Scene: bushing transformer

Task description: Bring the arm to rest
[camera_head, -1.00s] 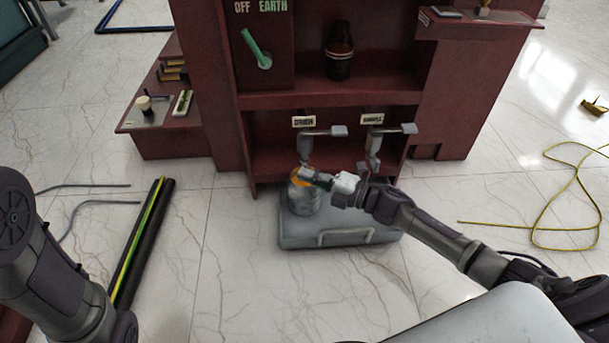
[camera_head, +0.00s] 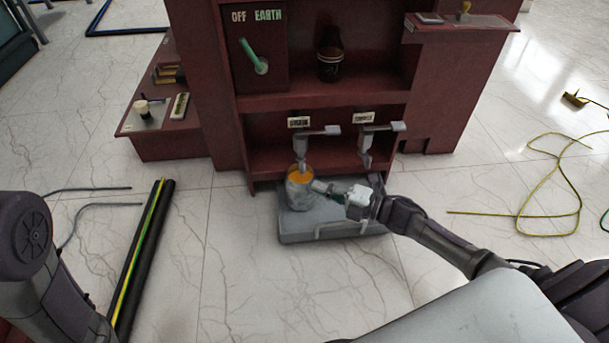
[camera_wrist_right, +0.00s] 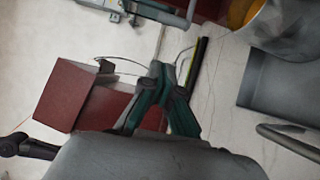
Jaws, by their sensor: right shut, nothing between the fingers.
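My right arm comes in from the right in the head view. Its gripper (camera_head: 324,188) is shut and empty, just right of a grey bucket with orange contents (camera_head: 301,190); I cannot tell whether they touch. In the right wrist view the green fingers (camera_wrist_right: 158,73) meet at their tips. The bucket (camera_wrist_right: 285,28) shows at that view's upper right, apart from the fingers. My left arm's dark links show at the left edge of the head view, but its gripper is out of view.
The bucket stands on a grey case with a handle (camera_head: 340,232), below two taps (camera_head: 318,133) of a dark red cabinet (camera_head: 205,95). A black and yellow-green bar (camera_head: 140,250) lies at left. A yellow cable (camera_head: 525,213) lies at right. The front middle floor is clear.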

